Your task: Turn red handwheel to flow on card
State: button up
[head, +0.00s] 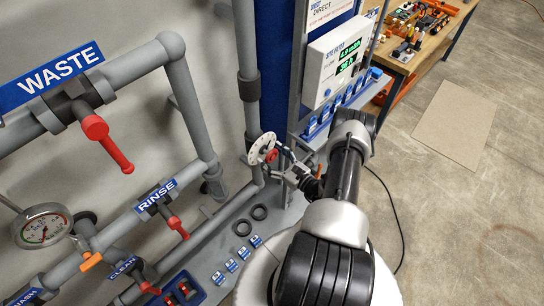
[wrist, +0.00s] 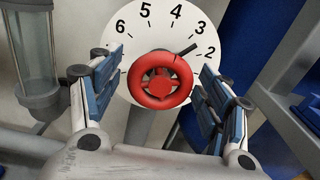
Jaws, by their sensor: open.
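The red handwheel (wrist: 160,80) faces the wrist camera in front of a round white dial (wrist: 131,35) with black numbers. A black pointer (wrist: 187,49) points between 2 and 3, nearer 2. My gripper (wrist: 158,72) is open, with one blue-padded finger on each side of the wheel; gaps show between fingers and rim. In the head view the dial (head: 261,148) and wheel (head: 271,155) sit on a grey pipe, with my gripper (head: 284,162) just to their right. A white display box (head: 336,62) shows green digits, the upper one looking like 4.9. I cannot make out a flow card.
Red-handled valves stand on the WASTE pipe (head: 96,130), RINSE pipe (head: 175,225) and CLEAN pipe at left. A pressure gauge (head: 43,228) hangs at far left. A wooden workbench (head: 432,45) stands behind; floor at right is open.

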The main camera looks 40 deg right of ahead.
jog(key=shift+c, duration=0.5)
jog(key=c, duration=1)
jog(key=shift+n, duration=0.3)
jog(key=shift+n+b, duration=0.5)
jog(key=shift+n, duration=0.7)
jog(key=shift+n+b, duration=0.4)
jog(key=shift+n, duration=1.5)
